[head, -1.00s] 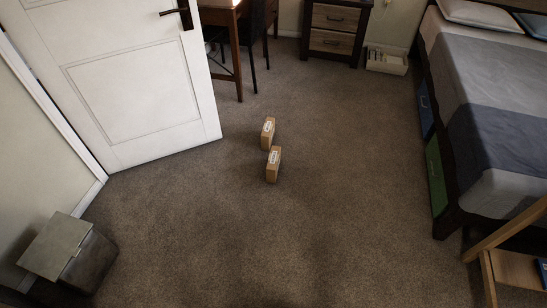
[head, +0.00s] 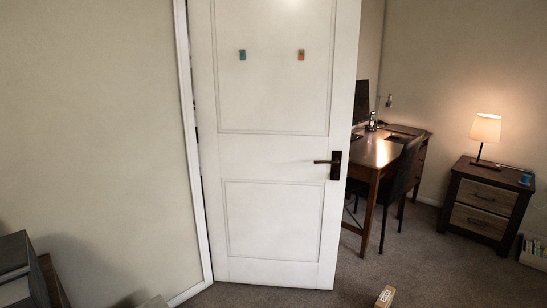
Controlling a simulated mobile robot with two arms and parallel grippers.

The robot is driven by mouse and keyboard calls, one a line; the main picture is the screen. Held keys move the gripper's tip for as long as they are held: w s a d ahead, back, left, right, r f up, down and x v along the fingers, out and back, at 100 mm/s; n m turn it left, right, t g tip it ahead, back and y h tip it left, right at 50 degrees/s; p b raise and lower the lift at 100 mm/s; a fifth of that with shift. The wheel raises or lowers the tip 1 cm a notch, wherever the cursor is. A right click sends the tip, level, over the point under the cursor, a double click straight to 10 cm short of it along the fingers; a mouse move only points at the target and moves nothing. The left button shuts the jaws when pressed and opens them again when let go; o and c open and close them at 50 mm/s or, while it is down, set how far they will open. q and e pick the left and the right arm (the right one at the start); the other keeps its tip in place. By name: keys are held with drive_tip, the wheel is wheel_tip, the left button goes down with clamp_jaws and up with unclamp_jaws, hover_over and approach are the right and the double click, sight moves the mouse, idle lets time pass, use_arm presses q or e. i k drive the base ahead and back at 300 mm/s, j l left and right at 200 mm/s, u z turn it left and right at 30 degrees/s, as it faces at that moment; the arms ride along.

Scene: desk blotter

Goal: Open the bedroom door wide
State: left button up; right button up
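The white panelled door (head: 275,185) stands in the middle of the head view, swung out into the room. Its left edge is beside the white door frame (head: 191,160), with a narrow dark gap between them. A black lever handle (head: 328,163) is on its right side. Two small hooks or tags, one teal (head: 242,55) and one orange (head: 301,55), are on its upper panel. Neither of my grippers is in view.
A wooden desk (head: 371,152) and dark chair (head: 404,170) stand right of the door. A nightstand (head: 484,205) with a lit lamp (head: 486,128) is further right. A cardboard box (head: 385,296) lies on the carpet near the door. A grey bin (head: 15,262) is at lower left.

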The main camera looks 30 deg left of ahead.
sight(275, 81)
drive_tip(key=i+l+z, duration=0.3)
drive_tip(key=i, duration=0.25)
drive_tip(key=i+l+z, duration=0.3)
drive_tip(key=i, duration=0.25)
drive_tip(key=i+l+z, duration=0.1)
drive_tip(key=i+z, duration=0.15)
drive_tip(key=i, duration=0.35)
drive_tip(key=i+u, duration=0.35)
drive_tip(key=i, duration=0.2)
drive_tip(key=i+l+u, duration=0.1)
drive_tip(key=i+u, duration=0.25)
drive_tip(key=i, duration=0.2)
drive_tip(key=i+l+u, duration=0.35)
drive_tip(key=i, duration=0.2)
